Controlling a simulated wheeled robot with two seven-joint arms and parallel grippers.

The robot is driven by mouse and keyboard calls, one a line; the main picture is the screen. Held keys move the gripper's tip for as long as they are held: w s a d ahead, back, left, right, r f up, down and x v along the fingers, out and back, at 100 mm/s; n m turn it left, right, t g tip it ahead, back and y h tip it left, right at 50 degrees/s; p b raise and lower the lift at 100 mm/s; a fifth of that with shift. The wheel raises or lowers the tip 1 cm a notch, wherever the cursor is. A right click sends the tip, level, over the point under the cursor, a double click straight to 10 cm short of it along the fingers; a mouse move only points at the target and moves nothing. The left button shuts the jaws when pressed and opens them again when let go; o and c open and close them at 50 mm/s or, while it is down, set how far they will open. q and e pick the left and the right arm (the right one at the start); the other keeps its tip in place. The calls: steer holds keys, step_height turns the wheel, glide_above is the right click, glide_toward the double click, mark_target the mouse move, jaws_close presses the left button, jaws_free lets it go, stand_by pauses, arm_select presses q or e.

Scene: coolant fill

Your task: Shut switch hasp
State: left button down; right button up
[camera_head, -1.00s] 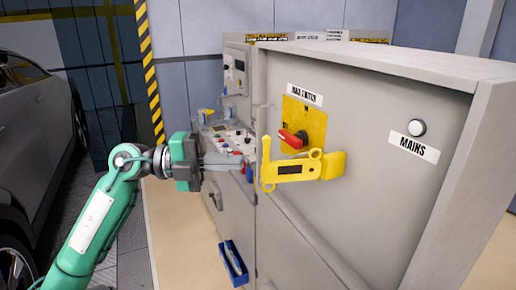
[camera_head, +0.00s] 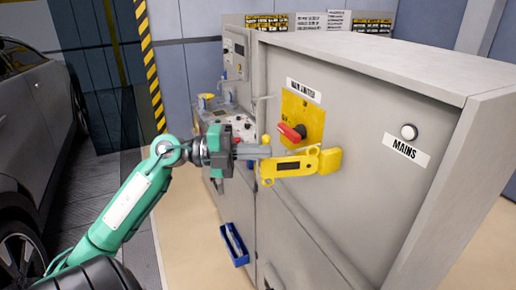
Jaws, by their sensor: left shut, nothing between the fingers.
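The yellow switch hasp (camera_head: 293,167) sticks out from the front of the grey cabinet, below the red rotary switch handle (camera_head: 291,132). Its broad block end (camera_head: 329,161) is at the right. The handle sits on a yellow plate (camera_head: 303,112) under a white label. My left gripper (camera_head: 267,152) is shut and empty. Its fingertips overlap the hasp's upper left end in the picture and hide part of it; I cannot tell whether they touch. My right gripper is not in view.
The grey cabinet (camera_head: 350,215) fills the right, with a white button (camera_head: 409,131) above a MAINS label. A control panel (camera_head: 222,115) stands behind my gripper. A blue bin (camera_head: 233,244) hangs low on the cabinet side. A grey car (camera_head: 30,150) is at the left.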

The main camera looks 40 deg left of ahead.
arm_select(q)
steer(key=shift+a, duration=0.1)
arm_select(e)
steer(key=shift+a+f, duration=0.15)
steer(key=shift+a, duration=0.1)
